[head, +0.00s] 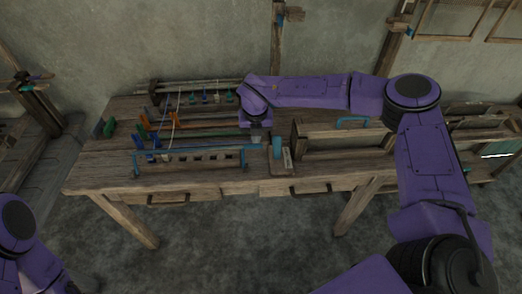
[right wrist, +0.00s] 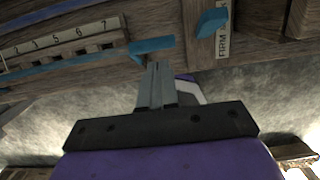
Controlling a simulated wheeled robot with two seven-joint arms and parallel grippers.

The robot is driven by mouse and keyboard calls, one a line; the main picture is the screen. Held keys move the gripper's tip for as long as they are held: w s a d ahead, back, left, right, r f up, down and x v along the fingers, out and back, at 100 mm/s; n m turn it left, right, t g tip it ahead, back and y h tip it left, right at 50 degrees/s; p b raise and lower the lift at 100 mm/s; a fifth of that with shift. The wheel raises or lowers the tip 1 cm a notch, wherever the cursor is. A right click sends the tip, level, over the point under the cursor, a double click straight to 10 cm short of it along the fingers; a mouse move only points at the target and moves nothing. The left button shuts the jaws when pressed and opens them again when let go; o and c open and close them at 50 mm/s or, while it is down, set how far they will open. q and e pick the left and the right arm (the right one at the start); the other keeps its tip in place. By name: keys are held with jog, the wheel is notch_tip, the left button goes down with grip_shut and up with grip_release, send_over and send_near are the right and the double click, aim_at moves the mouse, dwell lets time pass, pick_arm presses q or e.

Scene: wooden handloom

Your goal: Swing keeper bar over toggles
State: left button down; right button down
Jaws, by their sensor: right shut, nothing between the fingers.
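A long blue bar (head: 195,150), which looks like the keeper bar, runs along the front of the wooden bench above a pale slotted strip (head: 205,158). Its right end (right wrist: 152,46) shows in the right wrist view, beside the strip with numbered slots (right wrist: 62,45). My right gripper (head: 256,141) is just right of that end, over the bench. Its fingers (right wrist: 156,80) are shut and empty; whether they touch the blue end I cannot tell. Small green, orange and blue upright pieces (head: 143,137) stand at the left; I cannot tell which are toggles. My left gripper is out of view.
A blue upright piece (head: 277,147) and a labelled block (head: 287,157) stand right of my right gripper. A wooden frame with a blue handle (head: 353,121) is farther right. Rods and threads (head: 195,98) lie behind the bar. Drawers (head: 310,189) are under the bench front.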

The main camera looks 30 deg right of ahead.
notch_tip(320, 180, up, 10)
jog(key=w+b, duration=0.1)
jog(key=b, duration=0.1)
jog(key=shift+w+d+f+b, duration=0.15)
jog(key=shift+w+d+b, duration=0.15)
jog(key=shift+w, duration=0.1)
jog(key=shift+a, duration=0.1)
